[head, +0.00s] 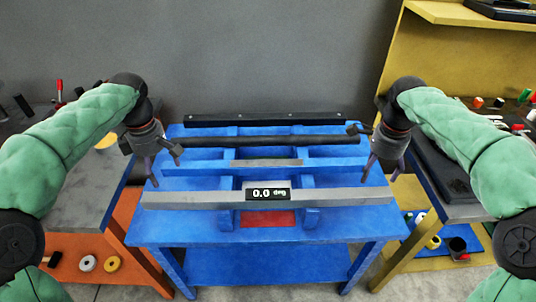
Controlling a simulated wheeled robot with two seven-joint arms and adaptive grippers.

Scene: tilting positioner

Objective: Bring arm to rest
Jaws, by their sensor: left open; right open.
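My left gripper (163,160) is open and empty at the left side of the blue table, above its left end. My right gripper (383,166) is open and empty above the table's right end. Both arms wear green padded sleeves and come in from the sides. The blue positioner table (335,232) stands between them. A grey metal bar (340,197) lies across its front, with a small black display (268,194) reading 0.0 at its middle. A dark round bar (270,141) lies across the back part. Neither gripper visibly holds anything.
A grey-topped orange bench (75,205) stands at left, with tools on top and rings on its lower shelf. A yellow bench (425,284) with a dark tray (440,168) and small items stands at right. A yellow shelf (470,14) is at upper right. A grey wall closes the back.

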